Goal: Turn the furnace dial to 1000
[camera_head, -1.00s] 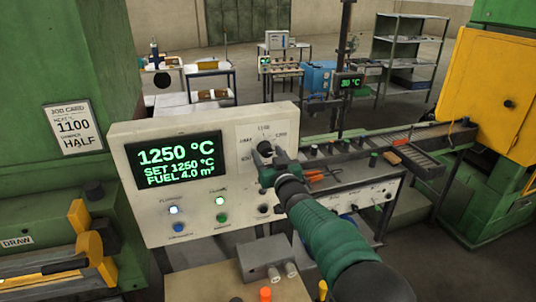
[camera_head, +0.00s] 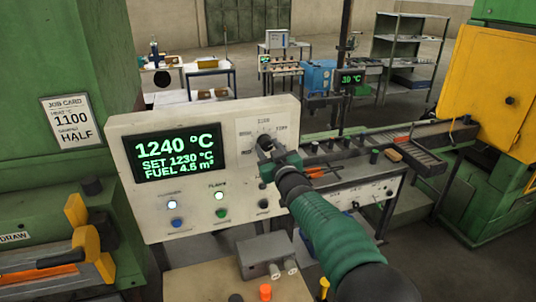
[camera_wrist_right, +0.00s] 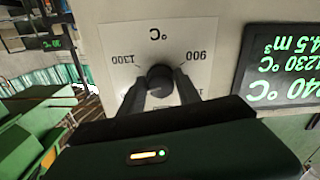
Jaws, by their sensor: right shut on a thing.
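The furnace dial (camera_wrist_right: 160,78) is a black knob on a white scale plate (camera_wrist_right: 190,50); the wrist view shows the plate upside down, with 1300 and 900 readable. My right gripper (camera_wrist_right: 160,85) is shut on the dial, a finger on each side. In the head view the dial (camera_head: 265,142) is partly hidden by my right gripper (camera_head: 275,155). The display (camera_head: 177,155) reads 1240 °C, SET 1230 °C and FUEL 4.5 or 4.6 m³. My left gripper is not in view.
The control panel (camera_head: 120,130) carries lit buttons below the display. A job card (camera_head: 68,122) on the left reads 1100 and HALF. A grey box (camera_head: 262,255) sits below the panel. A roller conveyor (camera_head: 425,150) runs to the right.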

